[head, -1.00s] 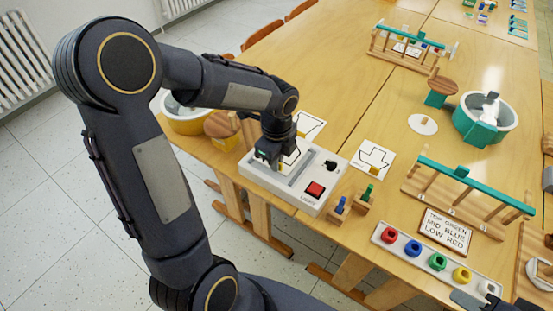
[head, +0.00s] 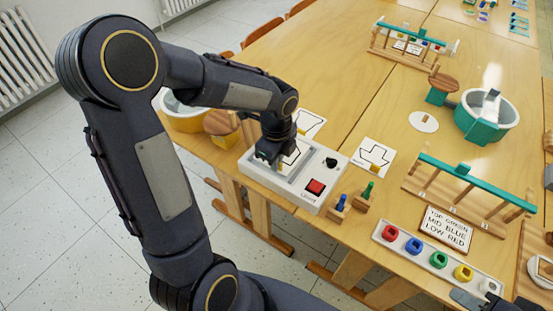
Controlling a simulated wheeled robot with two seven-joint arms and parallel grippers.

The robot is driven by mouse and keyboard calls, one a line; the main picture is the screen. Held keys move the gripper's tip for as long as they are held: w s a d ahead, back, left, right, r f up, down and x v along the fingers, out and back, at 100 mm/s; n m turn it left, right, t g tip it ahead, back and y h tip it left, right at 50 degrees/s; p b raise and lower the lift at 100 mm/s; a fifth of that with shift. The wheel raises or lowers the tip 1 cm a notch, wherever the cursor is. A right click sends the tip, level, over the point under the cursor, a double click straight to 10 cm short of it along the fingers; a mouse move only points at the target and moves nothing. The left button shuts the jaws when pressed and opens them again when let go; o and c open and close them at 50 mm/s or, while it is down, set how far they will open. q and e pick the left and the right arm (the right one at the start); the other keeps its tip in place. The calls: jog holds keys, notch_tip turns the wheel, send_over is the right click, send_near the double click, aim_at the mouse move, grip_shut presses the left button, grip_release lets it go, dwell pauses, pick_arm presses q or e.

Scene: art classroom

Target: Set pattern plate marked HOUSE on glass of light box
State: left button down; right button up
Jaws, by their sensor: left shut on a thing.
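The white light box (head: 313,187) sits near the table's left edge, with a red switch (head: 315,187) and a black knob on top. My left gripper (head: 270,157) is over the box's left part, shut on a white pattern plate (head: 291,158). Black lines show on the plate's visible part; the gripper hides the rest, and I cannot read its mark. The plate is at or just above the glass; I cannot tell whether it touches. A dark part, likely my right gripper (head: 468,299), shows at the bottom right edge; its jaws are not clear.
Two other white pattern plates lie flat, one behind the box (head: 309,123) and one with an arrow shape (head: 373,157) to its right. Small pegs on wooden blocks (head: 340,212) stand close to the box's right front corner. A tray of coloured rings (head: 412,257) lies front right.

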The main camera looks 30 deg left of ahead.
pick_arm(q)
jog(key=shift+f+b, duration=0.4)
jog(key=shift+f, duration=0.25)
dwell(0.5)
dwell(0.4)
jog(key=c, duration=1.5)
grip_release()
jog(key=shift+r+p, duration=0.5)
jog(key=shift+r, duration=3.45)
jog(key=shift+s, duration=0.1)
jog(key=s+d+r+n+t+h+p, duration=0.2)
jog(key=s+r+n, duration=0.2)
jog(key=s+n, duration=0.4)
jog(key=s+d+r+n+t+h+p, duration=0.1)
jog(key=s+d+r+n+t+p, duration=0.1)
jog(key=s+n, duration=0.6)
notch_tip(320, 180, up, 2)
jog(key=n+t, duration=0.1)
jog(key=n, duration=0.3)
jog(key=shift+s+n+t+h, duration=0.3)
jog(key=shift+s+h, duration=0.1)
